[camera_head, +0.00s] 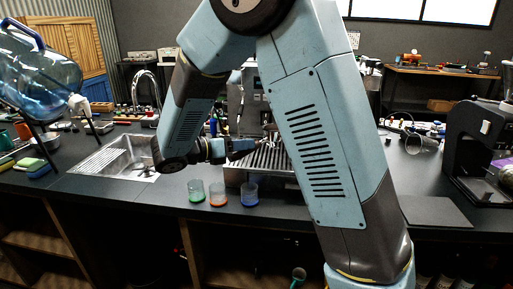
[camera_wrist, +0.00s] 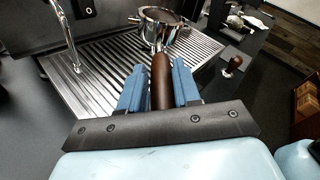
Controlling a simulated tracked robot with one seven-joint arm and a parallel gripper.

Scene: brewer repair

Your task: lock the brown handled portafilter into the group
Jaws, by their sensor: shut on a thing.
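The portafilter has a brown handle (camera_wrist: 161,82) and a round metal basket (camera_wrist: 160,30). In the wrist view my gripper (camera_wrist: 159,78) has its blue fingers on either side of the handle and is shut on it. The basket points away from me, over the ribbed drip tray (camera_wrist: 92,72). The espresso machine (camera_wrist: 28,25) stands behind at the upper left of the wrist view. The group is not clearly visible. In the head view my gripper (camera_head: 240,148) is in front of the machine, partly hidden by my arm.
A sink (camera_head: 125,157) is at the left. A tamper with a brown handle (camera_wrist: 233,65) stands right of the tray. A black grinder (camera_head: 478,150) is far right.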

